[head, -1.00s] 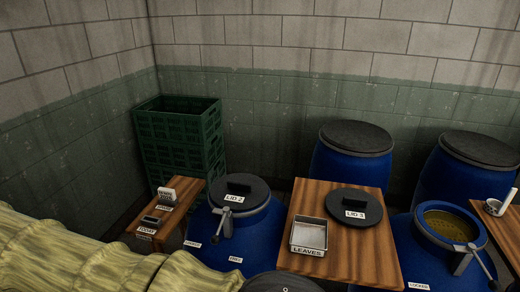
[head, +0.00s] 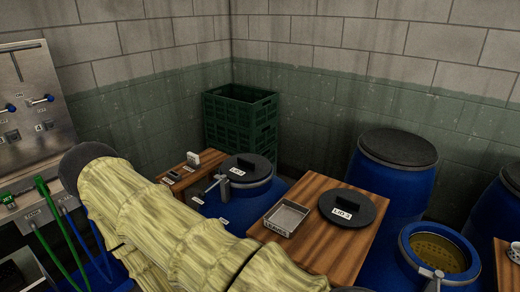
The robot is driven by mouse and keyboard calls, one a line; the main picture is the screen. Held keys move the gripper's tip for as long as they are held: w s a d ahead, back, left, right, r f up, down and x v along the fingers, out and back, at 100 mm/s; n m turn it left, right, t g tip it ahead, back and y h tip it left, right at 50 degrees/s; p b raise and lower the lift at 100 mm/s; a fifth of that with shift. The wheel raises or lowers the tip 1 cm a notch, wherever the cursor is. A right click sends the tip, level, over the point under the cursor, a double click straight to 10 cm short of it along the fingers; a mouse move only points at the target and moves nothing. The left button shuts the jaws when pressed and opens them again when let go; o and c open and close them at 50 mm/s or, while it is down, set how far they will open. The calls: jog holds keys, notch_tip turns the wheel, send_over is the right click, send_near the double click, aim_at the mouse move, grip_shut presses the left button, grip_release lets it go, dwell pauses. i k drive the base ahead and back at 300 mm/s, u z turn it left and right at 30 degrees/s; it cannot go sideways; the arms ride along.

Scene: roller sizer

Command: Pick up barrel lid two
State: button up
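Barrel lid two (head: 247,168) is a dark round lid with a raised black grip and a white "LID 2" label. It sits on a blue barrel (head: 243,205) in the corner, left of the wooden table. A lever clamp stands at the barrel's rim. My arm, in a pale yellow ribbed sleeve, crosses the lower left in front of the barrel. No gripper fingers can be made out, so I cannot see how the gripper stands.
A wooden table (head: 318,255) holds a metal tray (head: 287,217) and the "LID 3" lid (head: 346,207). A small wooden stand (head: 194,172) bears small items beside the barrel. Green crates (head: 240,120) stand behind. An open blue barrel (head: 438,250) is at right; a steel panel (head: 25,100) is at left.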

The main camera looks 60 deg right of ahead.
aim_at(245, 168)
jog(key=z, duration=1.2)
